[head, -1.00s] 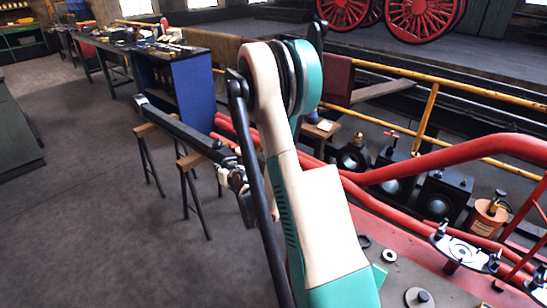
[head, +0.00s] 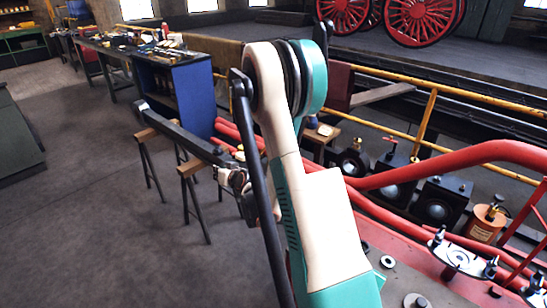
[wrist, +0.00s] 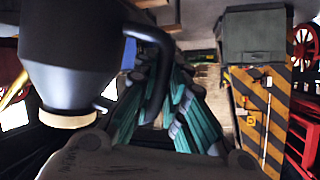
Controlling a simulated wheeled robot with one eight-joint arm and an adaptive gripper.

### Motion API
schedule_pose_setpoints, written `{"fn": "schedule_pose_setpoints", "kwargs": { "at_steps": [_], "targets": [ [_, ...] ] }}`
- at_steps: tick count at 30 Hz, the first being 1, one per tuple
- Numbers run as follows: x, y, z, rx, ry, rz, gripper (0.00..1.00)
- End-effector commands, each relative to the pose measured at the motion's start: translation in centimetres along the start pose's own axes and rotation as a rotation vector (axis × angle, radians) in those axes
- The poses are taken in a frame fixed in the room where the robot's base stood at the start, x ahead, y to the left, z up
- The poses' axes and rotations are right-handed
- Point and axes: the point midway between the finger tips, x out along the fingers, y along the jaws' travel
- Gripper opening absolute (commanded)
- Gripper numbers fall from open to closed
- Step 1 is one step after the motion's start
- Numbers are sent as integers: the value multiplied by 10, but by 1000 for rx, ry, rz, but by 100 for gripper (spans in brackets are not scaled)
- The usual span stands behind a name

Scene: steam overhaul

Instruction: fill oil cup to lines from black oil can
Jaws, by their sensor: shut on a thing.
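The black oil can (wrist: 75,55) fills the upper left of the wrist view, a dark body tapering down to a tan ring. Its dark curved handle (wrist: 160,60) runs to the right of the body. My gripper (wrist: 165,105) has teal and grey fingers, and it is shut on the can at the handle. The exact contact is partly hidden. In the head view my arm's links hide most of the gripper and the can. I cannot make out the oil cup or its lines in either view.
An orange labelled can (head: 487,222) and black housings (head: 440,200) stand behind red pipes (head: 450,158). Trestles (head: 192,170) stand left of my arm. The grey floor (head: 90,220) at left is open.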

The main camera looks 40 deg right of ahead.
Motion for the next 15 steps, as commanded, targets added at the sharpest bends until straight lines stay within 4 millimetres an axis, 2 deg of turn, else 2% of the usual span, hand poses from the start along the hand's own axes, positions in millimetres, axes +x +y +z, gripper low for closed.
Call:
{"fn": "schedule_pose_setpoints", "kwargs": {
  "at_steps": [1,5,8,15],
  "targets": [
    [-5,-3,-10,34,-7,-13,0],
    [-6,-6,-13,79,-16,-32,0],
    [-2,-2,-4,44,-9,-18,0],
    [14,15,26,-156,32,62,0]
  ]
}}
